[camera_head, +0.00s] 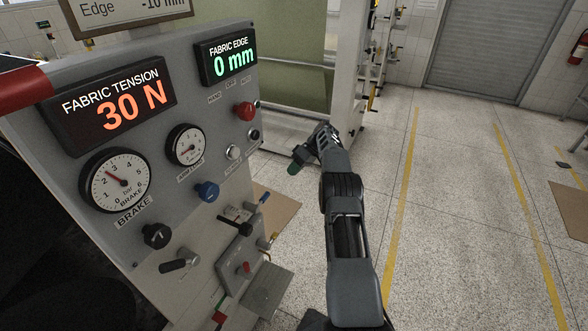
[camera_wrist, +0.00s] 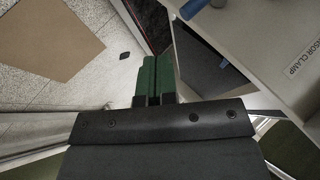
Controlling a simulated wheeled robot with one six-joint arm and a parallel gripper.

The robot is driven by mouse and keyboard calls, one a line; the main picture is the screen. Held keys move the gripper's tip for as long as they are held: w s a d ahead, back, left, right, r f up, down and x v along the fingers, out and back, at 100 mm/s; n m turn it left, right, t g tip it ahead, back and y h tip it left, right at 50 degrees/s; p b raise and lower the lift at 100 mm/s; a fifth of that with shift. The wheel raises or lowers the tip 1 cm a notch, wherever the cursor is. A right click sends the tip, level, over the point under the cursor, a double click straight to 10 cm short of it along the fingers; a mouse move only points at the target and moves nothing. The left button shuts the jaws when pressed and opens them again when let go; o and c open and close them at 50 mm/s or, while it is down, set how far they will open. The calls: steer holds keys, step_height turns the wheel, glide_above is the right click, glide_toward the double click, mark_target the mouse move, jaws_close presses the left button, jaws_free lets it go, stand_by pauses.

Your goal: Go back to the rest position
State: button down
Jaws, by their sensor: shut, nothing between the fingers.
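My arm reaches up and away over the floor, to the right of the control panel (camera_head: 150,200) in the head view. My gripper (camera_head: 293,169) is at the arm's far end, with green fingertips, held in the air apart from the panel. In the wrist view my gripper (camera_wrist: 153,75) shows its two green fingers side by side, shut with nothing between them. The panel carries a "FABRIC TENSION" display (camera_head: 117,103) reading 30 N and a "FABRIC EDGE" display (camera_head: 229,57) reading 0 mm.
The panel has a red knob (camera_head: 245,111), a blue knob (camera_head: 206,191) and several levers. A brown sheet (camera_head: 276,213) lies on the floor; it also shows in the wrist view (camera_wrist: 48,38).

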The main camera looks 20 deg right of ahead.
stand_by(0.3)
steer(key=s+f+m+h, duration=0.2)
steer(key=s+f+m, duration=0.1)
steer(key=f+m, duration=0.3)
steer(key=s+a+r+t+h, duration=0.1)
steer(key=s+a+r, duration=0.4)
steer(key=s, duration=0.5)
steer(key=s+a+r+t+h, duration=0.1)
steer(key=s+a+r+h, duration=0.2)
steer(key=s+r, duration=0.6)
steer(key=s+a+r+t+h, duration=0.2)
steer(key=s+a+r, duration=0.5)
steer(key=s, duration=0.5)
steer(key=shift+s+r+h, duration=0.15)
steer(key=shift+s+h, duration=0.1)
steer(key=shift+h, duration=0.15)
steer(key=c, duration=1.8)
jaws_free()
